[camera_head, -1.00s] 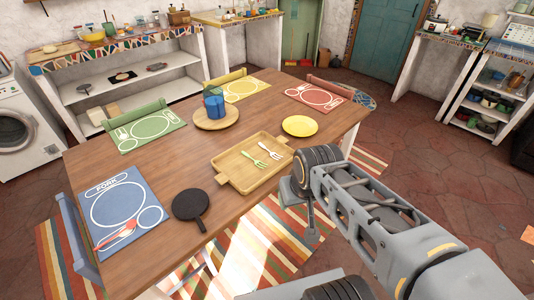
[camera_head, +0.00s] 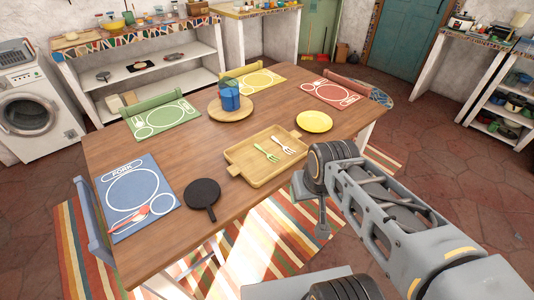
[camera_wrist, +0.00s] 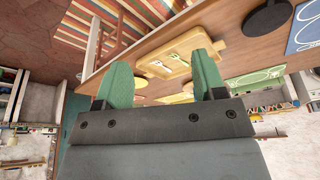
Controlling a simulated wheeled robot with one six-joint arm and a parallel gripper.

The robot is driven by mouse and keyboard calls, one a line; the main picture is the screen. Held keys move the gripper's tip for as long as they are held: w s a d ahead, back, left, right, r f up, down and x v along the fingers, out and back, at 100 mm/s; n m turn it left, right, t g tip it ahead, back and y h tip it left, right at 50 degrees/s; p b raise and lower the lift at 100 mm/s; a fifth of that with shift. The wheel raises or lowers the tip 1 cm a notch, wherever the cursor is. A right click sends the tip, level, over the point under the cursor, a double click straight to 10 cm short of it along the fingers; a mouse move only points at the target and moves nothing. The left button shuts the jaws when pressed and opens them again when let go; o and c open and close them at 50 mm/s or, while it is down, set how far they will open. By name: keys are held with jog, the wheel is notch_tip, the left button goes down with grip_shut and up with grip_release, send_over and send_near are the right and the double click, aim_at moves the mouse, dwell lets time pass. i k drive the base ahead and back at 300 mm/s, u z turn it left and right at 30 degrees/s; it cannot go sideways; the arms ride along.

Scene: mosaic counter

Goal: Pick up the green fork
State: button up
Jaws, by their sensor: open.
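The green fork (camera_head: 266,153) lies in the wooden tray (camera_head: 236,168) on the table, left of a white fork (camera_head: 284,145). In the wrist view the green fork (camera_wrist: 178,60) shows beyond my fingertips, with the white fork (camera_wrist: 159,65) beside it. My gripper (camera_wrist: 164,75) is open and empty, its two green fingers spread apart. In the head view my gripper (camera_head: 322,228) hangs beside the table's near right side, partly hidden by my arm, apart from the tray.
The wooden table (camera_head: 150,228) holds a black round pan-like thing (camera_head: 202,193), a yellow plate (camera_head: 314,121), a round board with a blue container (camera_head: 230,98), and blue (camera_head: 122,222), green, yellow and red placemats. A red fork-like utensil (camera_head: 127,223) lies on the blue mat.

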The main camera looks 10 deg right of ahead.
aim_at(255, 145)
jog(key=z, duration=0.5)
jog(key=k, duration=0.6)
jog(key=z, duration=0.5)
jog(key=i, duration=0.75)
jog(key=u, duration=1.1)
jog(key=i, duration=0.65)
jog(key=u, duration=0.7)
